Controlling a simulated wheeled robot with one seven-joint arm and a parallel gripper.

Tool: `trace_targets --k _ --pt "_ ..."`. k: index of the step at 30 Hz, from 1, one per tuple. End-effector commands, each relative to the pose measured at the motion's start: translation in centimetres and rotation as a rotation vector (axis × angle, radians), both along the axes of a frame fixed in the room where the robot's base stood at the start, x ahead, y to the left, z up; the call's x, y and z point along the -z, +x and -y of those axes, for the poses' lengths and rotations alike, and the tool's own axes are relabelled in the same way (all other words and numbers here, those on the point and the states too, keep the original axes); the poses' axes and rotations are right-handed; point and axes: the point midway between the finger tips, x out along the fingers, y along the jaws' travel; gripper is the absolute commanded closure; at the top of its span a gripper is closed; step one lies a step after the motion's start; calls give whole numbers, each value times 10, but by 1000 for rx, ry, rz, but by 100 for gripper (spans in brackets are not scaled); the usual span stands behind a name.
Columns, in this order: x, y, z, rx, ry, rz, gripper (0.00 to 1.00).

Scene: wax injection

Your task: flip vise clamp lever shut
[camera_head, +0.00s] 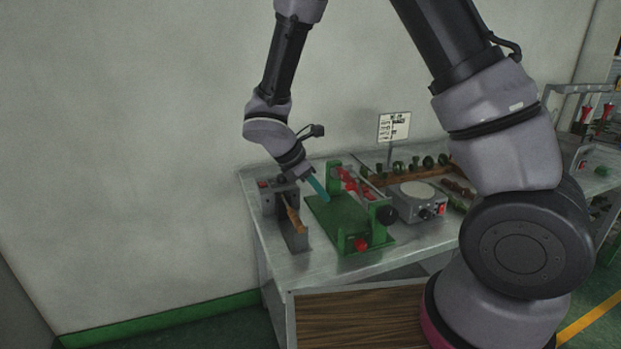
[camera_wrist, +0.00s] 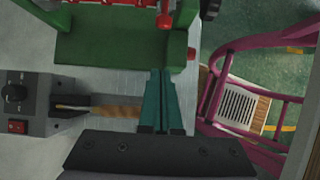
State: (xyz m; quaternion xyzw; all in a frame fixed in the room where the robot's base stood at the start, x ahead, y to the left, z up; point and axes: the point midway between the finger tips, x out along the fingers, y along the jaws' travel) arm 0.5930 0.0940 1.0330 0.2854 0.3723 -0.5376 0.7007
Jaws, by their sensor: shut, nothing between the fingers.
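The green vise (camera_head: 338,222) stands on the metal table, with green uprights and red clamp parts (camera_head: 350,182) between them. The vise also fills the top of the wrist view (camera_wrist: 120,45), where red clamp parts (camera_wrist: 165,20) are cut off by the upper edge; the lever's position cannot be told. My gripper (camera_head: 325,197) has teal fingers, shut and empty, beside the vise's left side. In the wrist view its fingertips (camera_wrist: 160,72) overlap the vise's green edge; contact cannot be told.
A grey tool unit with a wooden handle (camera_head: 295,220) stands left of the vise. A grey box with a round plate (camera_head: 415,196) stands to its right. Green parts on a wooden rack (camera_head: 400,172) and a sign (camera_head: 393,127) are behind. A magenta chair frame (camera_wrist: 225,90) shows beyond the table edge.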

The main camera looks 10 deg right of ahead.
Motion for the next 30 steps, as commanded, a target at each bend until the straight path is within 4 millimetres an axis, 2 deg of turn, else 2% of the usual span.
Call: trace_targets --k 3,9,23,30 --pt "-4 5 18 3 2 3 100" --pt "-11 9 35 2 0 1 100" --pt "-12 11 38 1 2 0 100" --pt "-15 20 40 3 46 -11 100"
